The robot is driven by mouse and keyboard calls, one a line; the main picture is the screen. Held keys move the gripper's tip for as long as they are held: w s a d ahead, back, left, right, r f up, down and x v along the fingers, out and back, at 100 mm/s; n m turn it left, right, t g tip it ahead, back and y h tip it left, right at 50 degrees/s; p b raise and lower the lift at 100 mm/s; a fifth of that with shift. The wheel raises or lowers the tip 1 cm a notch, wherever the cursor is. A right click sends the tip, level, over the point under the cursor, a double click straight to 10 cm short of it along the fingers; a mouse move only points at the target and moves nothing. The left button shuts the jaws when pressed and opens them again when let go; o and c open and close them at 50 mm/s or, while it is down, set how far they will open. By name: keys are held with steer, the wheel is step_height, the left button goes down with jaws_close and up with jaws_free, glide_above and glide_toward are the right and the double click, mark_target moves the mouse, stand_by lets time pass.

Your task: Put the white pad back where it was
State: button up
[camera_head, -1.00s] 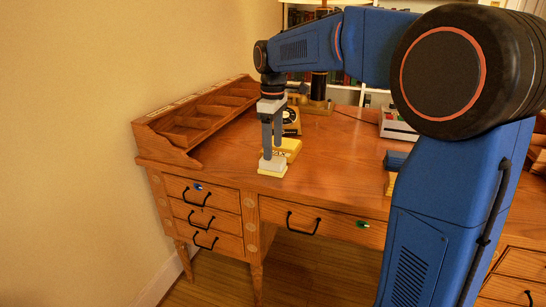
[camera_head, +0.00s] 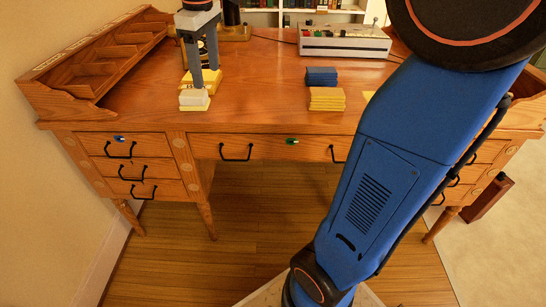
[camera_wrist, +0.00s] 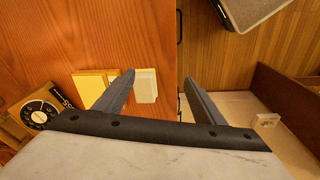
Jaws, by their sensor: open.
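The white pad (camera_head: 194,97) lies on the desk (camera_head: 270,100) near its front edge, with a thin yellow piece showing under its front side. In the wrist view the white pad (camera_wrist: 146,84) lies flat close to one finger. My gripper (camera_head: 198,85) is open, pointing down over the pad. In the wrist view my gripper's (camera_wrist: 160,77) fingers are spread, with the pad between them, nearer the left finger. Whether a finger touches the pad I cannot tell.
A blue stack (camera_head: 321,76) and a yellow stack (camera_head: 326,98) stand to the right. A wooden organizer (camera_head: 100,62) is at left, a grey box (camera_head: 345,43) at the back.

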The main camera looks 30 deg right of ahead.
steer(key=s+d+f+m+t, duration=0.1)
steer(key=s+f+m, duration=0.1)
steer(key=s+f, duration=0.3)
steer(key=s+d+f+m+t, duration=0.1)
steer(key=s+f, duration=0.4)
steer(key=s, duration=0.6)
steer(key=s+d+f+m+t, duration=0.1)
steer(key=s+d+f+m, duration=0.1)
steer(key=s+f+m, duration=0.3)
steer(key=s+f, duration=0.1)
steer(key=s, duration=0.3)
steer(key=shift+d+t, duration=0.25)
steer(key=shift+t, duration=0.05)
